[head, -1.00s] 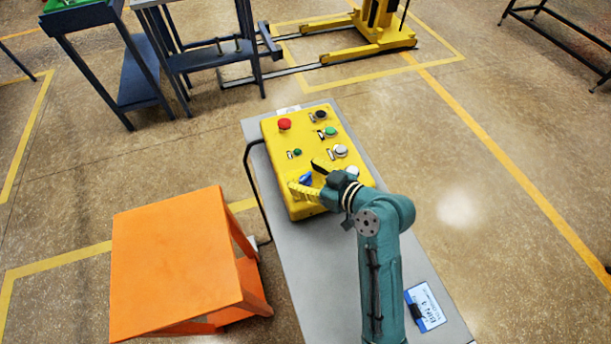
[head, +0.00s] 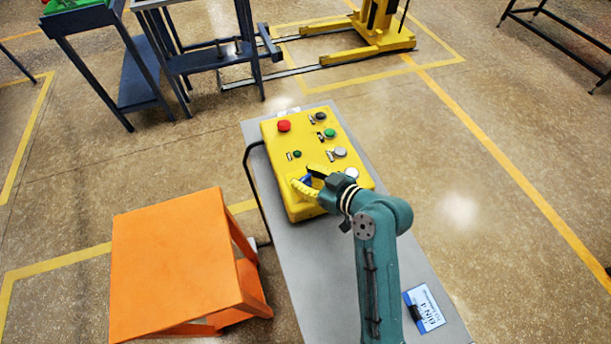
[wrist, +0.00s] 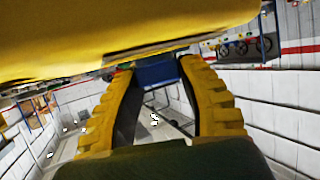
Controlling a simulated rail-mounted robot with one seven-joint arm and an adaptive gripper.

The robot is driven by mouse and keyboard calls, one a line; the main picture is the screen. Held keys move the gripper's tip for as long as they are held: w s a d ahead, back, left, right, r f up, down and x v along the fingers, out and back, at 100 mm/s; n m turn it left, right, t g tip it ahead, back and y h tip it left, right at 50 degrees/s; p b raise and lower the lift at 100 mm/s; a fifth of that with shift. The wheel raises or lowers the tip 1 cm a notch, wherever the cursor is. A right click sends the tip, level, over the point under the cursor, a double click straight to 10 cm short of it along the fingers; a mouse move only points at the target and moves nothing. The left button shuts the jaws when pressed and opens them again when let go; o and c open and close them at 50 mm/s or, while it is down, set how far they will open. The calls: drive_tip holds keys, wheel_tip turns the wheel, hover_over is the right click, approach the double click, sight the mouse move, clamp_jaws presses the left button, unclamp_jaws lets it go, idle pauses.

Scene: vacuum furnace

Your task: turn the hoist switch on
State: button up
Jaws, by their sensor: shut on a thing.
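The yellow control box (head: 272,154) lies on the grey bench top, with a red button, a green button and other buttons on its face. A blue switch knob (head: 307,180) sits on its near part, mostly hidden by my gripper; I take it for the hoist switch. My gripper (head: 306,185) has its yellow fingers on either side of the knob. In the wrist view the blue knob (wrist: 158,73) is between the fingertips, with the yellow box face above. My gripper is shut on it. The knob's exact angle is hidden.
The grey bench (head: 297,262) carries a blue-and-white label (head: 424,308) at its near right. An orange stand (head: 172,262) is to the left. A black rail (head: 251,190) runs along the bench's left side. A yellow lifter (head: 381,34) stands beyond.

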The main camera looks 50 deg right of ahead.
drive_tip(key=shift+a, duration=0.1)
drive_tip(key=m+h+p, duration=0.1)
drive_tip(key=h+p, duration=0.1)
drive_tip(key=m+h+p, duration=0.2)
drive_tip(key=p, duration=0.1)
drive_tip(key=shift+a+r+m+g, duration=0.15)
drive_tip(key=shift+m+g, duration=0.15)
drive_tip(key=shift+g, duration=0.1)
drive_tip(key=shift+f+m+g+h+p, duration=0.3)
drive_tip(key=shift+m+h+p, duration=0.15)
drive_tip(key=shift+m+h, duration=0.4)
drive_tip(key=shift+w+f+m+g+h+b, duration=0.15)
drive_tip(key=shift+m+g+h+b, duration=0.1)
drive_tip(key=shift+m+h+b, duration=0.25)
drive_tip(key=shift+s+f+m+g+h+b, duration=0.15)
drive_tip(key=shift+m+g+h+b, duration=0.1)
drive_tip(key=shift+m+h+b, duration=0.15)
drive_tip(key=m+g+h+b, duration=0.1)
drive_tip(key=h+b, duration=0.1)
drive_tip(key=b, duration=0.1)
drive_tip(key=shift+w+f+m, duration=0.1)
drive_tip(key=shift+m, duration=0.15)
drive_tip(key=m+g+h+b, duration=0.2)
drive_tip(key=m+g+b, duration=0.1)
drive_tip(key=b, duration=0.1)
drive_tip(key=shift+r, duration=0.2)
drive_tip(key=shift+d, duration=0.2)
drive_tip(key=o, duration=1.2)
drive_tip(key=shift+r, duration=0.2)
